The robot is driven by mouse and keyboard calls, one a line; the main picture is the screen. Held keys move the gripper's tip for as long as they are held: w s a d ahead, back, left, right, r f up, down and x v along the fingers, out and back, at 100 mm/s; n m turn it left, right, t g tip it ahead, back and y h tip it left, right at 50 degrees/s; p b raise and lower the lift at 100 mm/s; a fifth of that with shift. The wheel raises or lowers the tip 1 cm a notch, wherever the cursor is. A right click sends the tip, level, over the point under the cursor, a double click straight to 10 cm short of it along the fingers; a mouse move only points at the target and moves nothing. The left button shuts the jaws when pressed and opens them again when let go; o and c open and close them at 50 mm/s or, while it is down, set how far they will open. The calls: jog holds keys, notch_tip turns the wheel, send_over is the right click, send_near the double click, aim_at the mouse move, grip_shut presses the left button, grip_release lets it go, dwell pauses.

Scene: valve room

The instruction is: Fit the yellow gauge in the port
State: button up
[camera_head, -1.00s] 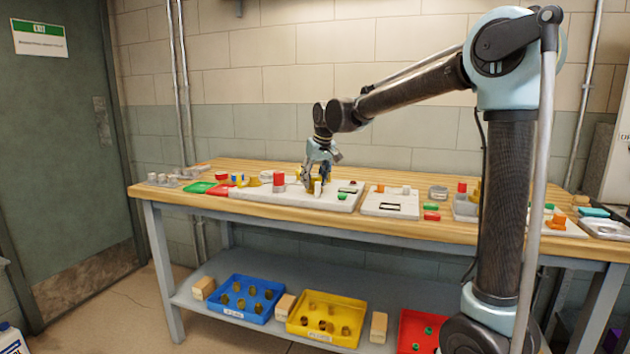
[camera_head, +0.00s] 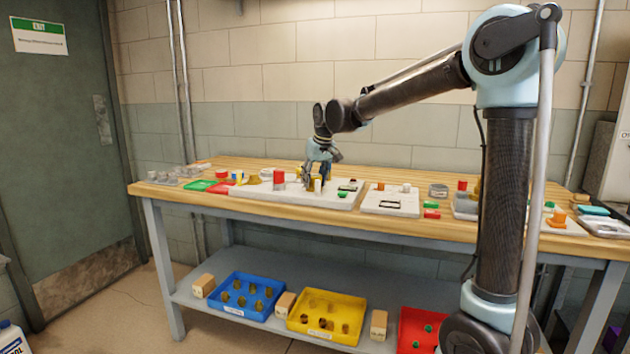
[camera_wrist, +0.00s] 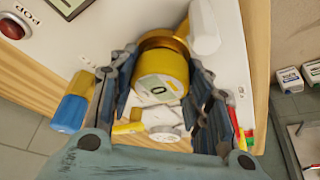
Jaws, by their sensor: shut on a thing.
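The yellow gauge (camera_wrist: 158,90), a short cylinder with a pale label reading "0", is between the fingers of my gripper (camera_wrist: 161,78) in the wrist view. My gripper is shut on it. A brass ring (camera_wrist: 163,40) shows right beyond the gauge's far end; I cannot tell whether the gauge sits in it or only lines up with it. In the head view my gripper (camera_head: 317,178) is low over the white panel (camera_head: 262,194) on the bench, and its fingers mostly hide the gauge.
A white cylinder (camera_wrist: 204,26) stands close beside the brass ring and the right finger. A blue and yellow piece (camera_wrist: 72,107) is by the left finger. A red button (camera_wrist: 12,27) is on the panel. A second white board (camera_head: 390,206) lies to the right.

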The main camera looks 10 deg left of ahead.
dwell(0.3)
jog(key=o, duration=1.3)
jog(key=shift+r, duration=3.95)
